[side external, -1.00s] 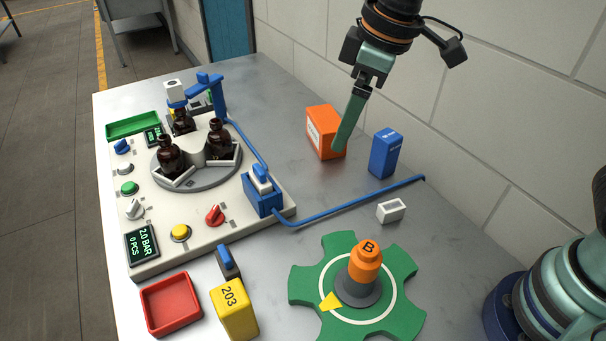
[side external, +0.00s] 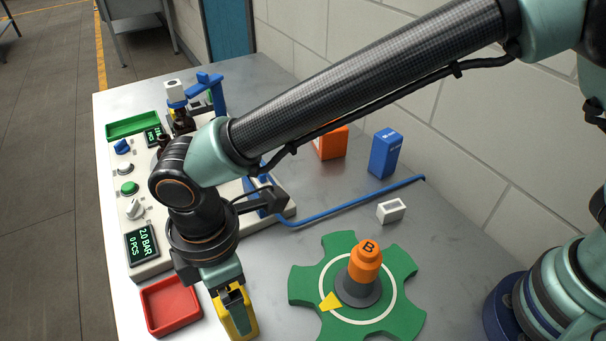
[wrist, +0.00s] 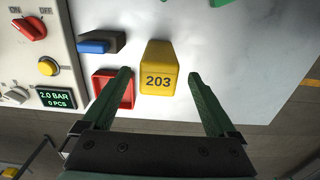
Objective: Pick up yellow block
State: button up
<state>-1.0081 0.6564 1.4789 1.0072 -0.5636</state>
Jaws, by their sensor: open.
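The yellow block (wrist: 158,58), marked 203, stands on the grey table. In the wrist view it lies between the lines of my two green fingers, and its 203 face is near fingertip level. My gripper (wrist: 160,75) is open with nothing held. In the side view my gripper (side external: 236,318) points down over the yellow block (side external: 252,322) and hides much of it. I cannot tell how far the fingertips are above or beside it.
A red tray (side external: 146,307) is left of the block, with a blue part (wrist: 98,46) close by. The white control panel (side external: 152,268) is behind. A green star-shaped plate (side external: 398,322) bearing an orange piece (side external: 366,262) is to the right.

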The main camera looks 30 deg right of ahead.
notch_tip(320, 180, down, 8)
jog(key=shift+w+f, duration=0.1)
grip_shut()
dwell(0.5)
